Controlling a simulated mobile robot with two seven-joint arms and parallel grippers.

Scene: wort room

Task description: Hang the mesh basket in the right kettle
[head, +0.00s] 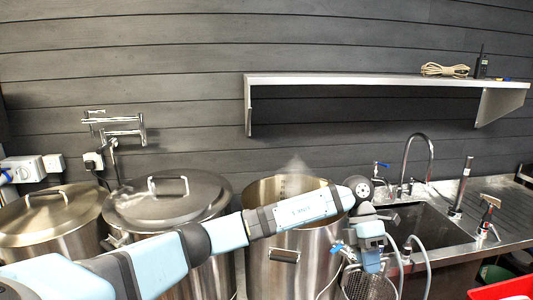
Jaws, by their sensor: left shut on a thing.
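The right kettle (270,268) is a tall steel pot standing open, with faint steam over its mouth. My left arm crosses in front of its rim and hides part of the opening. My left gripper (371,263) points down just right of the kettle and is shut on the mesh basket (368,287). The basket hangs below the gripper, outside the kettle and lower than its rim. Its lower part is cut off by the picture's bottom edge, and the gripped part is mostly hidden. My right gripper is not in view.
Two lidded kettles, one in the middle (165,205) and one at the left (50,215), stand beside the right kettle. A sink (425,222) with a tall tap (418,140) and hoses is at the right. A wall shelf (360,80) hangs above. A red bin (505,289) is at bottom right.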

